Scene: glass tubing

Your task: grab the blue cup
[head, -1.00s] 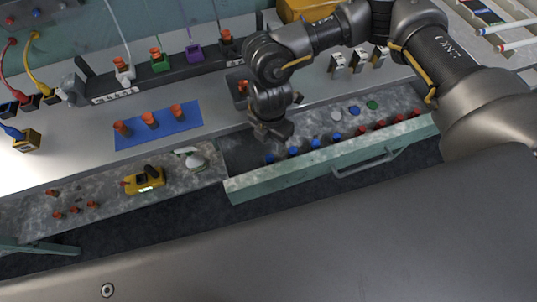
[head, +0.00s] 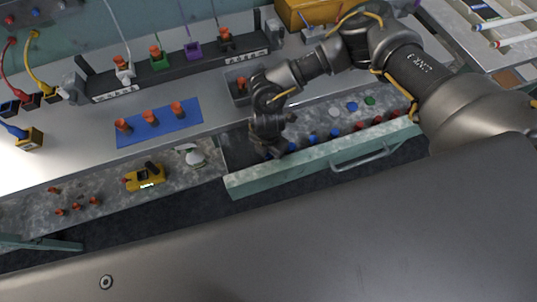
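Several small blue cups stand in a row along the front of an open drawer (head: 240,184), including one (head: 291,148) just right of my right gripper and others (head: 312,140) (head: 335,132) further right. One more blue cup (head: 351,106) sits further back, between a white and a green one. My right gripper (head: 266,146) points down into the drawer's left end, at the leftmost blue cup, which is mostly hidden behind it. I cannot tell whether the fingers touch that cup or whether they are open. My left gripper is out of view.
Red cups (head: 378,121) continue the row to the right. The drawer has a front handle (head: 362,158). Behind it, the worktop holds a blue mat (head: 158,124) with red-topped pieces and a black rack (head: 180,69). A yellow device (head: 144,178) lies on the left ledge.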

